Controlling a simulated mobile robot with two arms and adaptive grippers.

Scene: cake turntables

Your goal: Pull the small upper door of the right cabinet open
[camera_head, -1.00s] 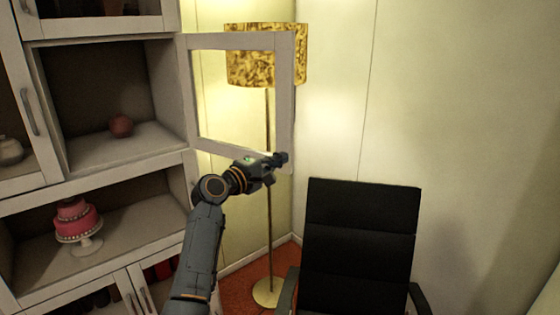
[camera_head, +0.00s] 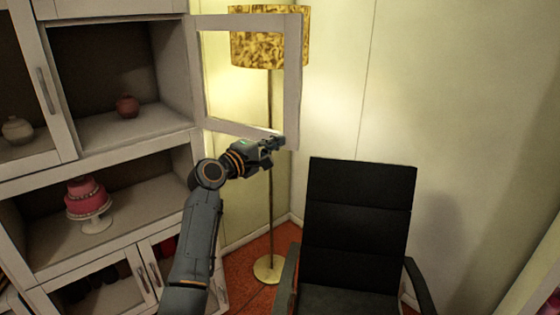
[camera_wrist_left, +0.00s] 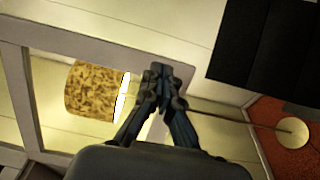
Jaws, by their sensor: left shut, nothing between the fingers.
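The small upper door (camera_head: 293,85) is a pale framed door with a see-through pane. It stands swung wide open to the right of the cabinet (camera_head: 170,118), and its compartment is exposed with a small reddish pot (camera_head: 127,106) inside. My left gripper (camera_head: 279,143) is at the door's lower outer corner, shut and empty. In the left wrist view the closed fingertips (camera_wrist_left: 163,75) overlap the door frame (camera_wrist_left: 90,47); I cannot tell whether they touch it. My right gripper is in neither view.
A floor lamp (camera_head: 270,52) with a patterned gold shade stands behind the door. A black office chair (camera_head: 360,210) stands close on the right. A pink cake (camera_head: 86,198) on a white stand sits on the lower shelf.

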